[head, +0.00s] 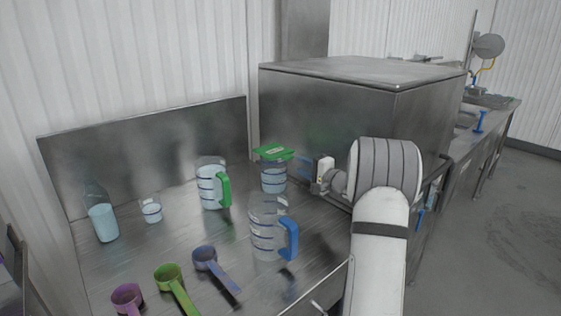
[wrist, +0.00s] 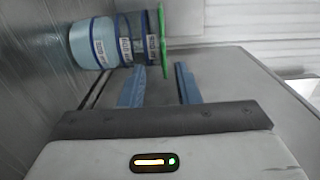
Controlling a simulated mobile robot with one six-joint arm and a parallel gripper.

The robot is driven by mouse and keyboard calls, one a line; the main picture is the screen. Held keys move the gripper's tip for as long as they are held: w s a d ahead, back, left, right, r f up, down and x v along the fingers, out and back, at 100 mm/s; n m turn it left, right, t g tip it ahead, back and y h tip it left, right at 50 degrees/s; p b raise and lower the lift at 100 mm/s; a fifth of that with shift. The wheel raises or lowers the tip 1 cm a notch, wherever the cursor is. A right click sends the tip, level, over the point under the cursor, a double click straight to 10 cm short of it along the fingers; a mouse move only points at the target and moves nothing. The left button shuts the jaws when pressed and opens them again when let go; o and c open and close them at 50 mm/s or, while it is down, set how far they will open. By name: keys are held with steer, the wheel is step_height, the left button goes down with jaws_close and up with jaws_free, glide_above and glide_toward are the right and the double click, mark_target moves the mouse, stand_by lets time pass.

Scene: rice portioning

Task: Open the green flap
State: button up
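The green flap (head: 273,153) lies as a lid, roughly level, on top of a clear container (head: 273,177) with blue bands. In the sideways wrist view the flap (wrist: 162,35) is a thin green edge along the right end of the container (wrist: 105,42). My gripper (head: 307,167) is just right of the container, at about the height of the flap. In the wrist view my gripper (wrist: 160,72) shows two blue fingers apart, with the flap's near edge appearing between their tips. I cannot tell whether they touch it. Nothing is held.
A clear jug with a green handle (head: 211,185) stands to the left, and one with a blue handle (head: 265,230) in front. A bottle (head: 103,220), a small beaker (head: 151,210) and several scoops (head: 168,277) are further left. A large steel box (head: 335,110) stands behind my gripper.

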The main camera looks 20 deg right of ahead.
mark_target(288, 156)
steer(key=p+x, duration=0.2)
steer(key=x, duration=0.5)
steer(key=shift+w+r, duration=0.15)
steer(key=shift+w, duration=0.1)
steer(key=shift+c, duration=0.3)
jaws_close()
